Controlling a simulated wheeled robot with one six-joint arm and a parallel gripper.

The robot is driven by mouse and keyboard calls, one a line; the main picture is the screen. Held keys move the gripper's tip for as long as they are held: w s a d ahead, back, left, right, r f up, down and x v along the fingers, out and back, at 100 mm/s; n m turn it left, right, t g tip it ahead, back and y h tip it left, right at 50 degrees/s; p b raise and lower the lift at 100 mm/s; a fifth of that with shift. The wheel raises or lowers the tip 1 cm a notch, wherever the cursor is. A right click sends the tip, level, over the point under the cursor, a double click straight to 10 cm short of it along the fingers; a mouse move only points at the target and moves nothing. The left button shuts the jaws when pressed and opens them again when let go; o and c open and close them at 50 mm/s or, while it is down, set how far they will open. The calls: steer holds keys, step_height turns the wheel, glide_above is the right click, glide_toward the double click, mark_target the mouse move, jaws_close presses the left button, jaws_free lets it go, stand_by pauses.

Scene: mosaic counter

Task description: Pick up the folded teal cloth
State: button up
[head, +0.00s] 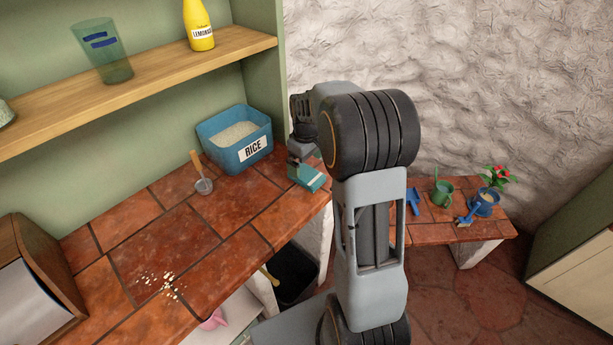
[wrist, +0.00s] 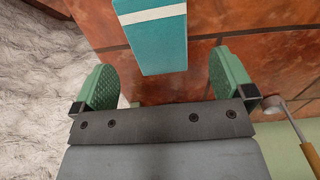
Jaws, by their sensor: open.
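The folded teal cloth (head: 310,177) lies at the right end of the tiled counter, to the right of the rice bin. It is a flat teal block with a white stripe. In the wrist view the cloth (wrist: 152,40) shows at top centre, ahead of and between the open fingers. My gripper (wrist: 158,80) is open and empty. In the head view my gripper (head: 301,168) is right over or beside the cloth and partly hides it. I cannot tell the exact height between them.
A blue bin (head: 236,142) labelled RICE stands just left of the cloth. A scoop (head: 203,183) with a wooden handle lies in front of it. Crumbs (head: 167,285) lie on the counter (head: 130,222) nearer me. A shelf (head: 150,75) holds a glass and a yellow bottle above.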

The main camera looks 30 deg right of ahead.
mark_target(307, 173)
steer(key=shift+d+f+p, duration=0.1)
steer(key=shift+f+p, duration=0.3)
steer(key=shift+f, duration=2.25)
steer(key=c, duration=1)
steer(key=shift+o, duration=0.2)
steer(key=shift+r, duration=0.15)
steer(key=shift+r, duration=0.6)
steer(key=s+a+r+b, duration=0.2)
steer(key=s+a+r, duration=0.5)
steer(key=s+r, duration=0.4)
steer(key=shift+s+a+r, duration=0.3)
steer(key=shift+s+a, duration=0.05)
steer(key=shift+a, duration=0.05)
